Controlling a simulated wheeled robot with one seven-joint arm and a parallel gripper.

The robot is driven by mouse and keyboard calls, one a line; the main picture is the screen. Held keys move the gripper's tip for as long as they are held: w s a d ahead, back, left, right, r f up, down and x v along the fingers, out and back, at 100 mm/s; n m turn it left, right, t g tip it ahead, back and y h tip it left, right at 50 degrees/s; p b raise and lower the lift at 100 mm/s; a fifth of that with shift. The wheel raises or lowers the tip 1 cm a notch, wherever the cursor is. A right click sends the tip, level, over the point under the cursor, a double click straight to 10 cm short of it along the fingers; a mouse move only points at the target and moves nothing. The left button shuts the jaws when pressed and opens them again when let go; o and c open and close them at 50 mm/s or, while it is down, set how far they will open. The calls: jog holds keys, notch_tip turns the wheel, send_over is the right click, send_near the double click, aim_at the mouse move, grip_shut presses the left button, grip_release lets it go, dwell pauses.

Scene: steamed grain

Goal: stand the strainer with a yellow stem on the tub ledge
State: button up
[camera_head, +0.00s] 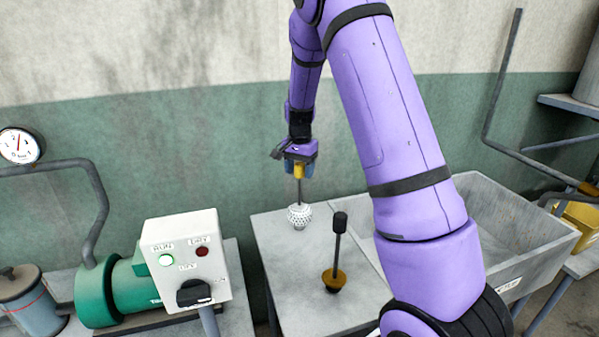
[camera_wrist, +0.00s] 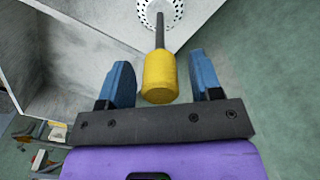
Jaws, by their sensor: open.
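The strainer with a yellow stem (camera_head: 299,216) has a white, perforated round head. It appears upright, head down, on the grey tub ledge (camera_head: 275,250) near its back edge, its thin dark rod rising to a yellow grip. My gripper (camera_head: 299,168) is at the top of the strainer, pointing down. In the wrist view the yellow grip (camera_wrist: 160,77) lies between the two blue fingers of my gripper (camera_wrist: 163,75), with a visible gap on each side. The fingers are open. Part of the perforated head is cut off at the top of that view.
A second tool (camera_head: 335,278) with a black grip and a brown-yellow base stands on the ledge nearer the front. The grey tub (camera_head: 525,235) is to the right, partly behind my arm. A switch box (camera_head: 187,262) and green motor (camera_head: 118,293) are left of the ledge.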

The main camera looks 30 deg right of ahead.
notch_tip(320, 180, up, 12)
jog(key=shift+s+f, duration=0.1)
jog(key=shift+f, duration=0.15)
jog(key=s+a+r+n+t, duration=0.1)
jog(key=s+a+r+n, duration=0.25)
jog(key=s, duration=0.45)
jog(key=s+a+r+n+t, duration=0.2)
jog(key=s+a+r, duration=0.3)
jog(key=s, duration=0.4)
jog(key=s+a+r+n+t, duration=0.1)
jog(key=s+a+r+n, duration=0.3)
jog(key=s, duration=0.4)
jog(key=s+a+f+n+t, duration=0.1)
jog(key=s+a+n, duration=0.1)
jog(key=s, duration=0.7)
jog(key=shift+s+a+n, duration=0.25)
jog(key=shift+a+n, duration=0.1)
jog(key=shift+a, duration=0.1)
